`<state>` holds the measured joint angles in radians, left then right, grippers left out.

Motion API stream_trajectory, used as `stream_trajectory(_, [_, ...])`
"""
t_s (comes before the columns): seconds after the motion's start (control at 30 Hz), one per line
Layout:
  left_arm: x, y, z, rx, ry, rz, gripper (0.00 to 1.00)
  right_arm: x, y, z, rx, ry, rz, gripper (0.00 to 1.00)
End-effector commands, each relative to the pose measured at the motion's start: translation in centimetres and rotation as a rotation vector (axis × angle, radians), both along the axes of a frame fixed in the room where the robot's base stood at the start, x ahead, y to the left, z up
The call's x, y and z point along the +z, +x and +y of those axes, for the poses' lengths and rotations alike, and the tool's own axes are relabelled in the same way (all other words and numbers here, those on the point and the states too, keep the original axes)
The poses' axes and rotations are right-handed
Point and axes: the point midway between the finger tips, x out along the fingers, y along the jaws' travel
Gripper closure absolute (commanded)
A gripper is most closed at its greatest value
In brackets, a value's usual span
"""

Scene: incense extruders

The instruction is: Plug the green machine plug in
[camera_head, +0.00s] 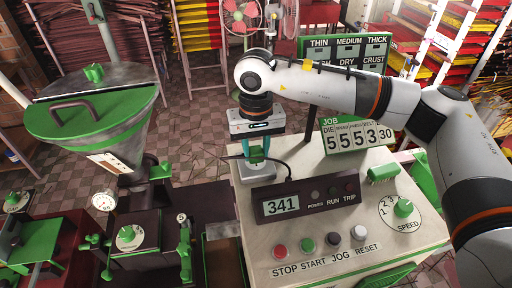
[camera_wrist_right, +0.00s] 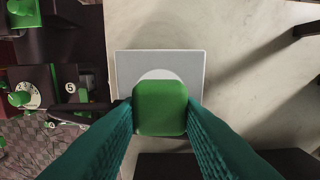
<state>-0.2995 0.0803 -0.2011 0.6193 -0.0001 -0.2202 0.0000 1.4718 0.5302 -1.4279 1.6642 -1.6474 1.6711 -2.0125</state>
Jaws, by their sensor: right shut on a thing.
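My right gripper (camera_head: 256,153) comes down over the left back part of the cream control panel, teal fingers pointing down. In the right wrist view its fingers (camera_wrist_right: 160,115) are shut on the green plug (camera_wrist_right: 160,107). The plug is in front of a grey socket box (camera_wrist_right: 128,64) with a round white face (camera_wrist_right: 160,74), and covers much of that face. The box also shows in the head view (camera_head: 246,174), just under the fingertips. I cannot tell whether the plug is inside the socket or just above it. My left gripper is not in view.
A dark display box (camera_head: 306,197) reading 341 stands close to the right of the socket box. A black cable (camera_head: 284,164) runs near the fingers. A green-lidded hopper (camera_head: 92,112) stands left.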

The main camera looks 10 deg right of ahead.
Motion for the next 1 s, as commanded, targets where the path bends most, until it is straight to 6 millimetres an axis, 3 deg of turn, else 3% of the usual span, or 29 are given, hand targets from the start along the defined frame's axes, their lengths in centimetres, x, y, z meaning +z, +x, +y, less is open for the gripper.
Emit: stream_trajectory(1.0, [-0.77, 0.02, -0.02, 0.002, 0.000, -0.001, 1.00, 0.01, 0.01, 0.00, 0.000, 0.000, 0.000, 0.88])
